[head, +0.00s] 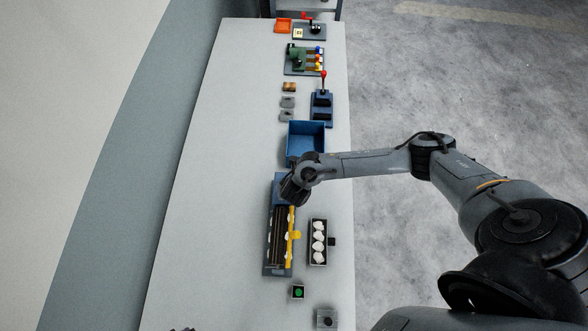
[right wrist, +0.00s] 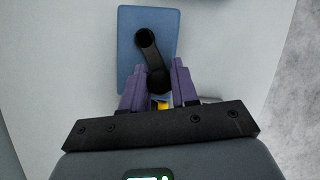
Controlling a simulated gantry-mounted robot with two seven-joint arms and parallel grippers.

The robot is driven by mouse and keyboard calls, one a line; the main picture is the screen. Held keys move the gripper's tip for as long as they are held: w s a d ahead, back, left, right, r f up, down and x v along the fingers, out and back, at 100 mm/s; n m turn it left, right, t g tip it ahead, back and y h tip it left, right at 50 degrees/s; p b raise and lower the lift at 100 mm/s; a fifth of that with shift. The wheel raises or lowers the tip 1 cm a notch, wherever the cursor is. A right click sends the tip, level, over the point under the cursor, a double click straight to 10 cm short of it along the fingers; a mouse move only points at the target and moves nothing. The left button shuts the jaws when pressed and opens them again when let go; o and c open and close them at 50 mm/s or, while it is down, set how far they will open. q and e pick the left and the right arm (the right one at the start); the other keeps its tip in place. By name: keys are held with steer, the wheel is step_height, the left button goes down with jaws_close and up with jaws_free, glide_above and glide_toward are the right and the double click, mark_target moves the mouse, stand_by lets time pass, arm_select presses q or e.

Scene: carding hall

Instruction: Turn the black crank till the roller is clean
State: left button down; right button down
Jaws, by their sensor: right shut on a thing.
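The black crank (right wrist: 149,48) stands on a blue block (right wrist: 128,35) in the right wrist view. Its arm runs from a round hub at the top down to a knob between my purple fingers. My right gripper (right wrist: 158,82) is shut on that knob. In the head view my right gripper (head: 287,200) is over the far end of the blue roller machine and hides the crank there. The dark roller (head: 277,240) lies lengthwise in the machine, with several white tufts on it. A yellow bar (head: 291,222) runs along its right side. My left gripper does not show clearly.
A tray (head: 312,262) holding several white tufts stands right of the machine. A blue bin (head: 306,141) stands behind it. A small box with a green button (head: 299,293) is in front. The table's left side (head: 210,200) is clear.

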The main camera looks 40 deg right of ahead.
steer(key=m+p, duration=0.1)
steer(key=a+m+p, duration=0.1)
steer(key=m+h, duration=0.1)
steer(key=shift+w+a+r+g+p, duration=0.15)
steer(key=shift+w+a+g+p, duration=0.15)
steer(key=shift+g+p, duration=0.1)
steer(key=shift+w+a+m+g+p, duration=0.1)
steer(key=shift+w+m+g+p, duration=0.1)
steer(key=shift+m, duration=0.35)
steer(key=shift+w+a+m+g+p, duration=0.1)
steer(key=shift+m+p, duration=0.1)
steer(key=shift+m, duration=0.35)
steer(key=shift+m+h, duration=0.4)
steer(key=shift+w, duration=0.1)
steer(key=shift+f, duration=0.2)
steer(key=c, duration=0.9)
jaws_free()
steer(key=shift+o, duration=0.2)
steer(key=shift+a, duration=0.1)
steer(key=shift+r, duration=0.1)
